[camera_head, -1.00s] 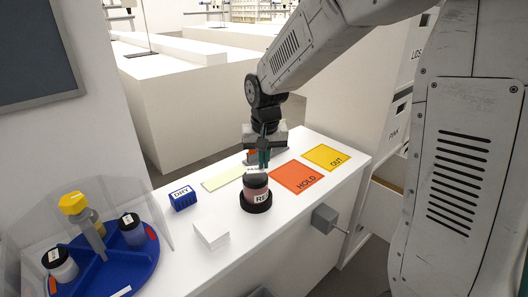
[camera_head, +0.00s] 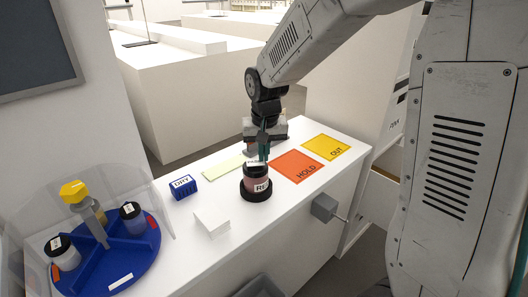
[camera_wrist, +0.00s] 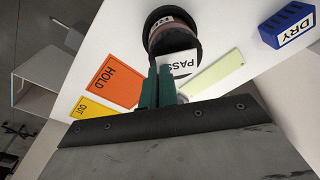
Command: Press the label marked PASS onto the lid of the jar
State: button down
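The jar (camera_head: 257,186) has a dark lid (camera_head: 256,169), a pinkish body and a label starting "RE". It stands upright in a black ring on the white counter. My gripper (camera_head: 263,157) points down over the lid, its green fingers close together. In the wrist view the white label marked PASS (camera_wrist: 181,64) shows at the fingertips of my gripper (camera_wrist: 160,72), next to the jar (camera_wrist: 172,38). The fingers look shut on the label's edge. Whether the label touches the lid is hard to tell.
An orange HOLD mat (camera_head: 297,166) and a yellow OUT mat (camera_head: 326,147) lie to the right. A pale green strip (camera_head: 222,168), a blue DRY block (camera_head: 183,187) and a white block (camera_head: 212,222) are to the left. A blue carousel (camera_head: 115,262) with jars is at front left.

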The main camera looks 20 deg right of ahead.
jog(key=shift+f, duration=0.55)
dwell(0.4)
jog(key=c, duration=1.6)
grip_release()
jog(key=shift+r, duration=0.1)
jog(key=shift+r, duration=2.95)
jog(key=s+r+n, duration=0.1)
jog(key=s+r, duration=0.1)
jog(key=s, duration=1.2)
jog(key=s+d+r+n, duration=0.1)
jog(key=s+r+n, duration=0.1)
jog(key=s, duration=1.3)
jog(key=shift+r, duration=0.65)
